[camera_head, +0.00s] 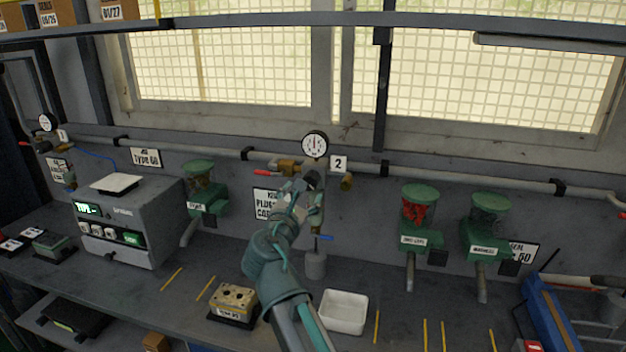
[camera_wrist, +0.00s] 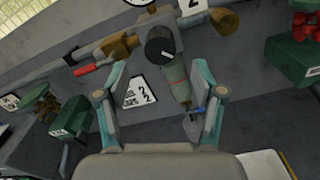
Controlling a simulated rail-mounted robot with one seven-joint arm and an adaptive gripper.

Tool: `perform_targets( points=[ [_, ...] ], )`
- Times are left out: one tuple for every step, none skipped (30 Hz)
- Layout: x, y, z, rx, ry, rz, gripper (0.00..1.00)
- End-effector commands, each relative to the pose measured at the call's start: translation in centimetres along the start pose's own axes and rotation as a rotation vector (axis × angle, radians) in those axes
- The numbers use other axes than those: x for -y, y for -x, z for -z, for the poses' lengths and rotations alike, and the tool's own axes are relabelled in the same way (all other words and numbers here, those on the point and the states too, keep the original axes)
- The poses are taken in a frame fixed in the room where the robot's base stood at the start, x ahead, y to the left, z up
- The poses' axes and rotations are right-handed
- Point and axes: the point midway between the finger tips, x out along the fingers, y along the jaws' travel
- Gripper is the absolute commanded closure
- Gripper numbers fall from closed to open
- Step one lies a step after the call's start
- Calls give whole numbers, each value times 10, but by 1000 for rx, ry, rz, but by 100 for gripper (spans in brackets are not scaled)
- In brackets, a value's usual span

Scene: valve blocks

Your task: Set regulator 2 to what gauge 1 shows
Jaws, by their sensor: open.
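Gauge 1 (camera_head: 47,122), a small white dial by a tag marked 1, hangs at the far left; its needle is too small to read. Gauge 2 (camera_head: 315,144) is a white dial beside the tag marked 2 (camera_head: 338,163); its dark needle looks roughly vertical. In the wrist view only its lower edge shows. Regulator 2, with a round black knob (camera_wrist: 160,45), sits below gauge 2 above a greenish bowl (camera_wrist: 176,82). My gripper (camera_head: 306,190) is in front of regulator 2 and partly hides it. In the wrist view my gripper (camera_wrist: 160,105) is open and empty, the knob beyond its fingertips.
A red-handled brass valve (camera_wrist: 88,68) is left of the regulator, on the wall pipe. A blue lever (camera_head: 324,238) is below. Green hoppers (camera_head: 420,205) stand on both sides. A white tray (camera_head: 343,312) and a brass block (camera_head: 233,297) are on the bench.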

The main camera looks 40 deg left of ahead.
Motion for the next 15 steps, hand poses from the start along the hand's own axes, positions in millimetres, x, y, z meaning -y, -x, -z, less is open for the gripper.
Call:
perform_targets(
  points=[
    [-2,-12,-2,0,2,2,32],
    [-2,-18,-2,0,3,2,32],
    [-2,-25,-2,-1,3,2,32],
    [-2,-30,-2,0,3,2,32],
    [-2,-35,-3,0,2,1,32],
    [-2,-41,-3,0,2,1,32],
    [-2,-46,-2,0,2,2,32],
    [-2,-50,-2,0,2,1,32],
    [-2,-55,-2,0,2,1,32],
    [-2,-58,-1,0,2,0,32],
    [-2,-62,-1,0,2,0,32],
    [-2,-65,-1,0,2,0,32],
    [-1,-67,-1,0,2,0,32],
    [-1,-69,-1,0,2,0,32],
    [-1,-71,-1,0,2,0,32]
  ],
)
